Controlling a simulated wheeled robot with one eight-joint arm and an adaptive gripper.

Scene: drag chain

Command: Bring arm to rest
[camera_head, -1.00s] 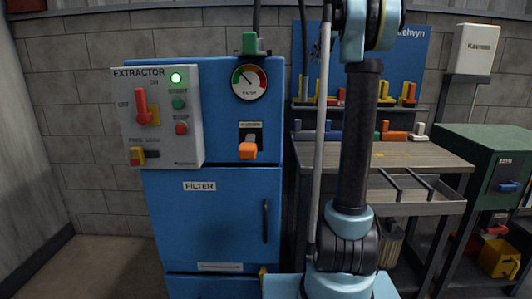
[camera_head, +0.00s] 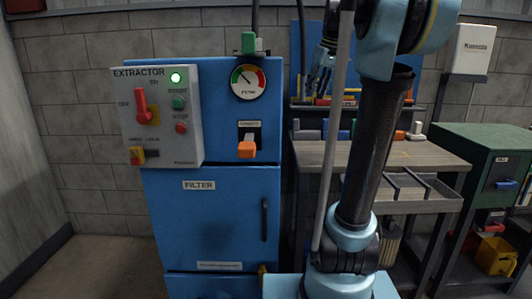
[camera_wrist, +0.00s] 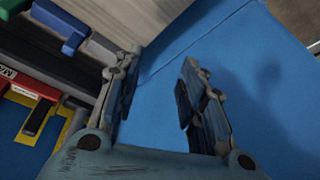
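My arm (camera_head: 372,150) rises at the right of the blue extractor cabinet (camera_head: 222,215) in the head view. My gripper (camera_head: 322,72) shows small and partly hidden beside my arm, in front of the blue back panel. In the wrist view my gripper (camera_wrist: 160,72) is open, with a clear gap between its two fingers and nothing held. A flat blue surface (camera_wrist: 235,75) lies beyond the fingers, with a shadow on it. I see no contact with it.
The extractor control box (camera_head: 158,115) has a lit green lamp. An orange-handled switch (camera_head: 247,149) and a gauge (camera_head: 248,82) are on the cabinet. A workbench (camera_head: 425,155) and a green cabinet (camera_head: 470,143) stand at the right. The floor at lower left is clear.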

